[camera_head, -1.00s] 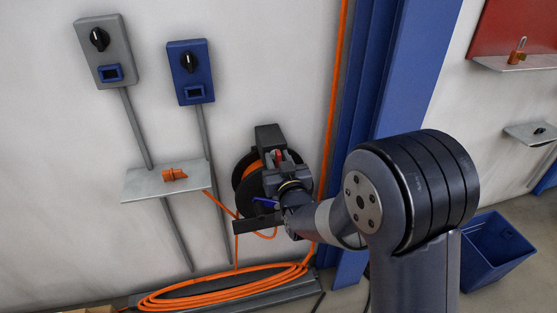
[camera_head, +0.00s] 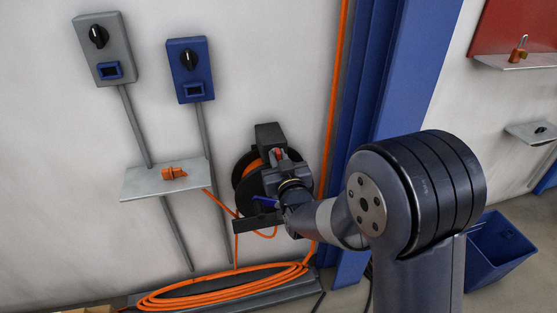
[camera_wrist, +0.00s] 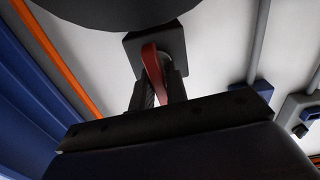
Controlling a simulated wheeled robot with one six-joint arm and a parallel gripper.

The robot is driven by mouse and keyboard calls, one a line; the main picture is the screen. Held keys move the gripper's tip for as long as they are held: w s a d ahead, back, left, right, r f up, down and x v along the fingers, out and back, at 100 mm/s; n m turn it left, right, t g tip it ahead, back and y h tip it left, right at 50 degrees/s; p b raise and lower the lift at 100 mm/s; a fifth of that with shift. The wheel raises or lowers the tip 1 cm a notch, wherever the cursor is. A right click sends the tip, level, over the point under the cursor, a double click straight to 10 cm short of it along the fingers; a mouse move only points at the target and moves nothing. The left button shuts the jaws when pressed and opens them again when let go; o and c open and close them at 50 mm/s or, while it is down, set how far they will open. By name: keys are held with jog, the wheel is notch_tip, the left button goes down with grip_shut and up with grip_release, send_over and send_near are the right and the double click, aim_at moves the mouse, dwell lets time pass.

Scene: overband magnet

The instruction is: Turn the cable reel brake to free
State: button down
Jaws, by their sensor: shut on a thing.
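The cable reel (camera_head: 243,177) is a dark drum wound with orange cable, mounted on the wall under a dark bracket (camera_head: 270,134). My gripper (camera_head: 279,157) is in front of the reel and hides much of it. The red brake lever (camera_wrist: 152,62) stands between my two fingers in the wrist view, and my gripper is shut on it. Only a small red part of the lever shows in the head view (camera_head: 279,153). The reel's dark round edge (camera_wrist: 120,10) fills the top of the wrist view.
A grey switch box (camera_head: 103,65) and a blue switch box (camera_head: 190,80) hang at the left. A shelf (camera_head: 140,186) below holds an orange connector (camera_head: 174,173). Coiled orange cable (camera_head: 220,290) lies below the reel. A blue column (camera_head: 385,90) stands close on the right.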

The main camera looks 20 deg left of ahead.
jog(key=n+b, duration=0.1)
jog(key=n, duration=0.1)
jog(key=n+b, duration=0.2)
jog(key=shift+a+f, duration=0.15)
jog(key=shift+f, duration=0.05)
jog(key=n+b, duration=0.2)
jog(key=n, duration=0.2)
jog(key=shift+s+b, duration=0.1)
jog(key=shift+b, duration=0.3)
jog(key=shift+a+f+n+b, duration=0.1)
jog(key=shift+n+b, duration=0.35)
jog(key=shift+n, duration=1.85)
jog(key=shift+a+f+n+b, duration=0.1)
jog(key=shift+n+b, duration=0.3)
jog(key=shift+n, duration=1.9)
jog(key=c, duration=1.5)
grip_release()
jog(key=shift+r, duration=0.1)
jog(key=shift+s, duration=0.1)
jog(key=p+v, duration=0.1)
jog(key=v, duration=1)
jog(key=shift+d+p, duration=0.1)
jog(key=shift+p, duration=0.25)
